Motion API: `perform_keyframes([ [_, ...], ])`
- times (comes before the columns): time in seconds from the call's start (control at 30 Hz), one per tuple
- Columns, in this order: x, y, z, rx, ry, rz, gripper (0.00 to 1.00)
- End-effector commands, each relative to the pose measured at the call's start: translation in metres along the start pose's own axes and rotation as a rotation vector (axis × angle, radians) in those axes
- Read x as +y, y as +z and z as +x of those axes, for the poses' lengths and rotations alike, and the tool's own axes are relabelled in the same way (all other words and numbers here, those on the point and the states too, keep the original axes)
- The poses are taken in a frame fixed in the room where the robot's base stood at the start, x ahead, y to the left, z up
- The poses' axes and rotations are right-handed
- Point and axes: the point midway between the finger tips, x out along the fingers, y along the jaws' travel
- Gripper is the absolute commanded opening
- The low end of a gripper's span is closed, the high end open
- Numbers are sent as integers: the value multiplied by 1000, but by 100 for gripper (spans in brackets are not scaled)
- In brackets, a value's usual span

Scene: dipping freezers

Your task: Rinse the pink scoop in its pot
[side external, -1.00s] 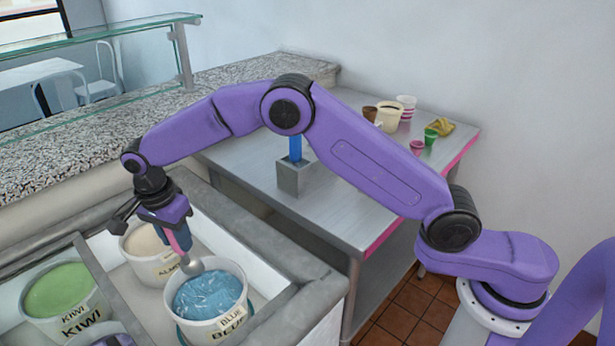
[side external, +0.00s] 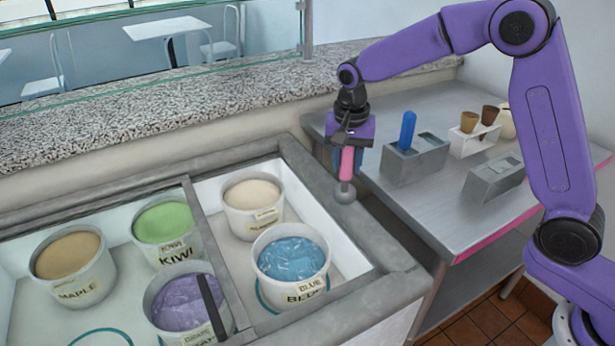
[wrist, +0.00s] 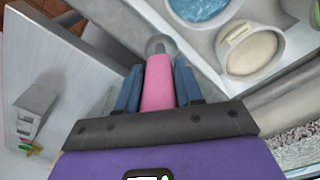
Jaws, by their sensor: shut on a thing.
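The pink scoop (side external: 346,164) hangs bowl down from my gripper (side external: 347,150), its round grey bowl over the freezer's right rim near the table. My gripper is shut on the pink handle. The wrist view shows the pink handle (wrist: 157,88) between the blue fingers, with the bowl beyond. A grey metal pot (side external: 404,167) on the table, right of my gripper, holds a blue-handled scoop (side external: 408,128) and shows another opening beside it. A second grey pot (side external: 493,182) stands further right, with no scoop visible. I cannot tell which pot belongs to the pink scoop, nor see inside either.
The freezer (side external: 402,283) holds blue (side external: 291,291), cream (side external: 256,222), green, tan and purple ice cream tubs. A white cone holder (side external: 470,143) stands behind the pots. The counter and glass guard run along the back. The near table top is clear.

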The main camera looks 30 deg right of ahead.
Motion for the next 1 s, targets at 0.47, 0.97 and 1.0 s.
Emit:
perform_keyframes([
  [0.47,136,-10,-19,17,-42,-444,0],
  [0.97,188,-5,-22,38,-53,-636,0],
  [1.0,187,-7,-25,36,-51,-630,0],
])
